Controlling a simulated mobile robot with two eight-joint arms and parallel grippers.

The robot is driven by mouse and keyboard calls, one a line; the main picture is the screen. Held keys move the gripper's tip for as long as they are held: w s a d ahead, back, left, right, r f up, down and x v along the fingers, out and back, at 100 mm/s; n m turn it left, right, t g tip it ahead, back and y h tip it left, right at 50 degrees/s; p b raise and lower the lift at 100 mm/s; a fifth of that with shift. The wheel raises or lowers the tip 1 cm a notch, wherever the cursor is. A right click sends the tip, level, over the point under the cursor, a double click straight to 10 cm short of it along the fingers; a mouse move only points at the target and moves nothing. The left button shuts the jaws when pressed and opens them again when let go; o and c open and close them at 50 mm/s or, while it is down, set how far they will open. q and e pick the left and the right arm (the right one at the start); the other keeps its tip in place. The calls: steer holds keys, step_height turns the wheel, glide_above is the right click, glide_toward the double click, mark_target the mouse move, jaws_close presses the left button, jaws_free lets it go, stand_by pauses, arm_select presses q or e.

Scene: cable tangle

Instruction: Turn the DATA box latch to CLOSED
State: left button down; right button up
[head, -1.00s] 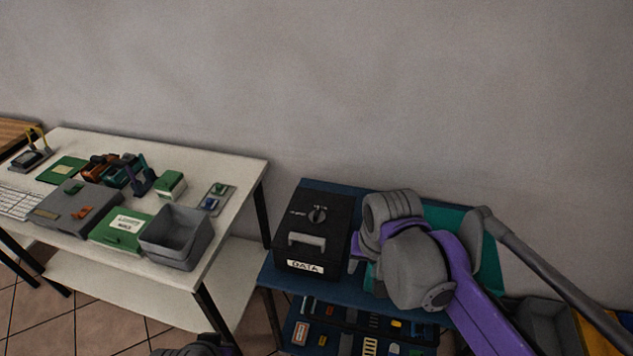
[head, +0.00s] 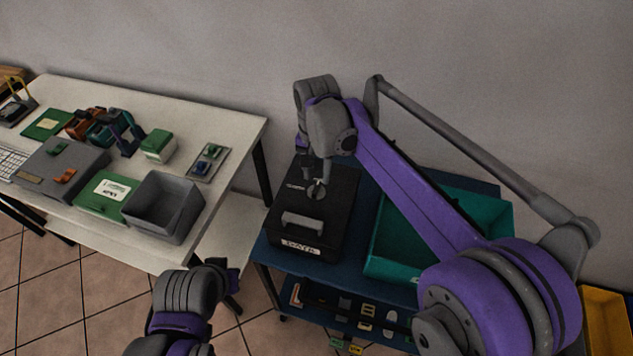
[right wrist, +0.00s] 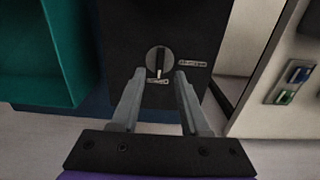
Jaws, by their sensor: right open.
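The black DATA box (head: 328,225) stands on the blue table, with its white DATA label on the front and a grey handle on top. Its round latch (head: 317,189) is on the top face behind the handle. In the right wrist view the latch (right wrist: 159,62) has its bar pointing down the picture, at one of two small labels too blurred to read. My right gripper (head: 317,175) is above the latch, pointing down. Its open fingers (right wrist: 160,74) are either side of the latch in that view; contact is unclear. My left arm's end (head: 228,272) is low; its fingers are not clear.
A teal bin (head: 390,262) stands right of the box, under my right arm. A white table (head: 95,238) at left holds a grey bin (head: 163,222), a green box (head: 102,203) and electronics. A shelf of small parts (head: 350,305) lies below the box.

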mark_target(316, 187)
steer(key=shift+f, duration=2.3)
steer(key=shift+w, duration=0.1)
steer(key=shift+c, duration=0.2)
jaws_close()
